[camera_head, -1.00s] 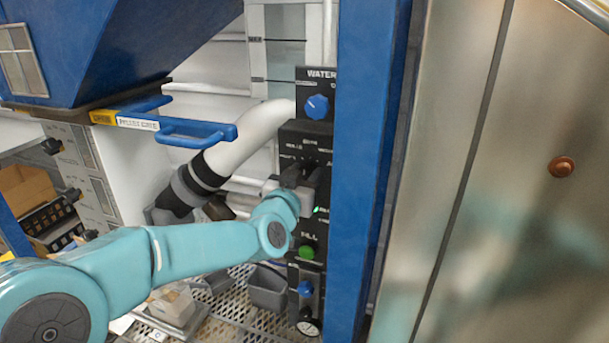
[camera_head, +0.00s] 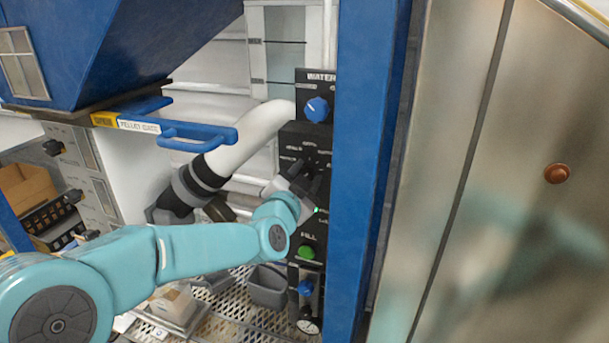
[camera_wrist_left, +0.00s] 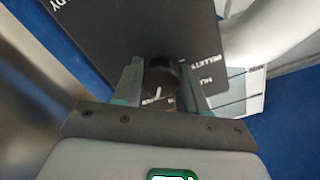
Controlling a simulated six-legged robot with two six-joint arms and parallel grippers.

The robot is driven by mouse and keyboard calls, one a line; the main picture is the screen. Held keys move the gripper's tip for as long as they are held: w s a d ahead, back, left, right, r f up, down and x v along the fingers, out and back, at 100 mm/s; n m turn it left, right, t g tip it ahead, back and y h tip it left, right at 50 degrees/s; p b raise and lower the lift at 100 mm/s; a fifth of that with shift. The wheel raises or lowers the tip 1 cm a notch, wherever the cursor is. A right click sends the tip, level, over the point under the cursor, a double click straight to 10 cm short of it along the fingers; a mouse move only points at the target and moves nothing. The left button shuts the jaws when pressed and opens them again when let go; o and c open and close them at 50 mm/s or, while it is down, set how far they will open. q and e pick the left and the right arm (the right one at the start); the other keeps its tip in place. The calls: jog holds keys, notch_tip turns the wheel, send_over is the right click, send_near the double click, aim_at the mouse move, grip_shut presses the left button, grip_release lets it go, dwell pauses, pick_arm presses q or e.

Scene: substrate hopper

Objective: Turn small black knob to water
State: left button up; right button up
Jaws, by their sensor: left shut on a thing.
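The small black knob (camera_wrist_left: 161,78) is round with a white pointer line and sits on the black control panel (camera_wrist_left: 110,25), which has white lettering. In the left wrist view, the fingers of my left gripper (camera_wrist_left: 160,85) stand on both sides of the knob and are shut on it. In the head view my left gripper (camera_head: 296,185) reaches the same panel (camera_head: 318,150) from the left and hides most of the knob. My right gripper is not in view.
A blue knob (camera_head: 317,109) under a "WATER" label is above, and a green button (camera_head: 306,252) is below. A blue post (camera_head: 362,170) stands right beside the panel. A blue hopper (camera_head: 100,45) and blue handle (camera_head: 200,136) are at upper left. A grey bin (camera_head: 268,288) sits below.

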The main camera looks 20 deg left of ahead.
pick_arm(q)
jog(key=shift+m, duration=0.5)
jog(key=o, duration=1.1)
jog(key=shift+c, duration=0.2)
jog(key=shift+s, duration=0.15)
jog(key=s+b, duration=0.3)
jog(key=s, duration=1.3)
jog(key=shift+a, duration=0.25)
